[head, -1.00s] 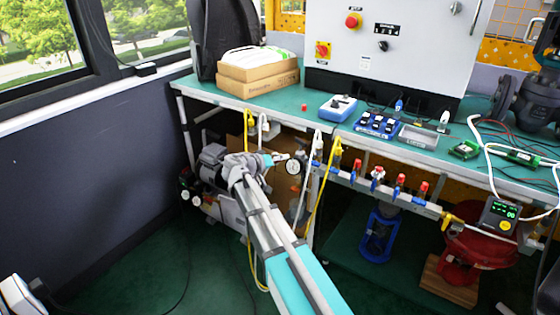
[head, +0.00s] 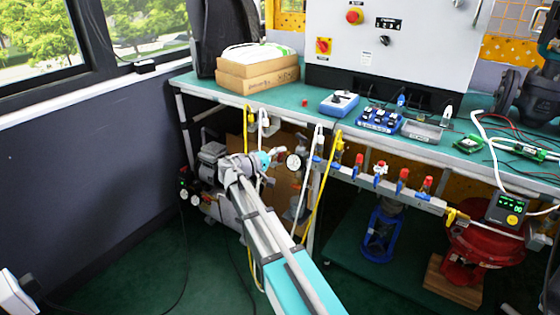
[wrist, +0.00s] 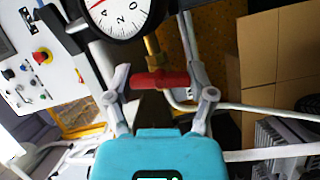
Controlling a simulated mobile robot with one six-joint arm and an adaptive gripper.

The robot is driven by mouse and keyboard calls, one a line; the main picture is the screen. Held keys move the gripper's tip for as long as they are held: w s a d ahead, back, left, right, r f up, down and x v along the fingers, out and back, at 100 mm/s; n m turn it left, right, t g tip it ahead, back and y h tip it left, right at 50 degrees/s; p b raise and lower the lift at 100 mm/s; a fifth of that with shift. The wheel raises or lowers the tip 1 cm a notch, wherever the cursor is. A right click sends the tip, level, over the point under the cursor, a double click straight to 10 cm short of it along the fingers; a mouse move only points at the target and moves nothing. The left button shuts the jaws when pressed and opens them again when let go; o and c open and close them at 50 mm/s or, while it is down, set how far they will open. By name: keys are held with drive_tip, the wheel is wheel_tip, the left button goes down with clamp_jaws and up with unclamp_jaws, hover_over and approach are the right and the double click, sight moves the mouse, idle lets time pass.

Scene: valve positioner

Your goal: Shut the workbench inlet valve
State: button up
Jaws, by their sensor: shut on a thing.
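The inlet valve's red handle (wrist: 160,80) sits below a brass fitting (wrist: 152,45) and a round white pressure gauge (wrist: 118,15) in the wrist view. The handle lies crosswise in that picture, between the two fingers of my gripper (wrist: 160,77). My gripper is shut on it, one finger at each end. In the head view my gripper (head: 275,156) is just left of the gauge (head: 293,161), below the workbench's front edge (head: 260,107). The handle cannot be made out there.
Yellow (head: 320,200) and white hoses hang close to the gauge. A rail with several red and blue valves (head: 403,181) runs to the right under the bench. A compressor (head: 212,160) stands behind my gripper. A cardboard box (wrist: 275,60) shows beside it in the wrist view.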

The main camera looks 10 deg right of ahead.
drive_tip(key=shift+n+h+b, duration=0.5)
drive_tip(key=shift+n+b, duration=0.2)
drive_tip(key=shift+n, duration=0.5)
drive_tip(key=o, duration=1.1)
drive_tip(key=shift+v, duration=6)
